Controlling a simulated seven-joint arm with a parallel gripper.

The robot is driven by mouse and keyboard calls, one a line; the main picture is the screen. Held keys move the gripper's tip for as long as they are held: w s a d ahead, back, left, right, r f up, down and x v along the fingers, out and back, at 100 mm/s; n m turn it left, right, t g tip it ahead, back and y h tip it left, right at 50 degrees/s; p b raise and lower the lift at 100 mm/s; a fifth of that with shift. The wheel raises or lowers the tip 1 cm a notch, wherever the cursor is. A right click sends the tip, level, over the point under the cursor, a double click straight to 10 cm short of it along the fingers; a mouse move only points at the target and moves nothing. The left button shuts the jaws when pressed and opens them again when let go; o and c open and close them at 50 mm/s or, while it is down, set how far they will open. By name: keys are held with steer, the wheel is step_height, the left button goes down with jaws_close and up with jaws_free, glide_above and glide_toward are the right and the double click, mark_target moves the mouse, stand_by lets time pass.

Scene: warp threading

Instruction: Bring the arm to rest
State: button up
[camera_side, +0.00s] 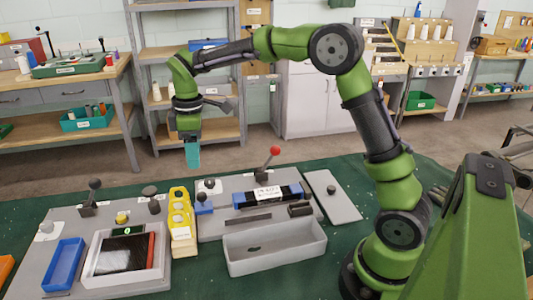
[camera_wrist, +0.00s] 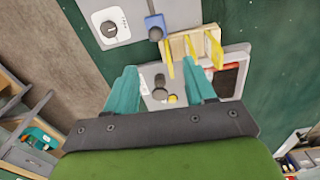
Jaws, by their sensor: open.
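My green arm rises from its base at the right of the side view and reaches left over the table. My gripper (camera_side: 192,155) hangs above the back edge of the green table, pointing down, clear of the things below it. In the wrist view my gripper (camera_wrist: 162,78) shows its two teal fingers apart, with nothing held between them. The gap between the fingers looks down on the yellow rack and the grey panel, which lie well below.
Below are a yellow rack (camera_side: 181,222), a blue tray (camera_side: 63,265), a screen device (camera_side: 125,252), an open grey bin (camera_side: 275,262) and a red-knobbed lever (camera_side: 273,152). Shelves (camera_side: 185,52) and a workbench (camera_side: 60,80) stand behind. The air around my gripper is free.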

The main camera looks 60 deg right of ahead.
steer(key=s+r+m+t, duration=0.2)
steer(key=s+m, duration=0.2)
steer(key=s, duration=0.3)
steer(key=s+r+m+t+y, duration=0.1)
steer(key=s+m, duration=0.3)
steer(key=s, duration=0.4)
steer(key=s+r+m+t, duration=0.2)
steer(key=s+m+t, duration=0.1)
steer(key=s, duration=0.5)
steer(key=shift+s+a+r+m+t+y, duration=0.2)
steer(key=shift+a+r+m+t+y, duration=0.15)
steer(key=shift+m, duration=0.35)
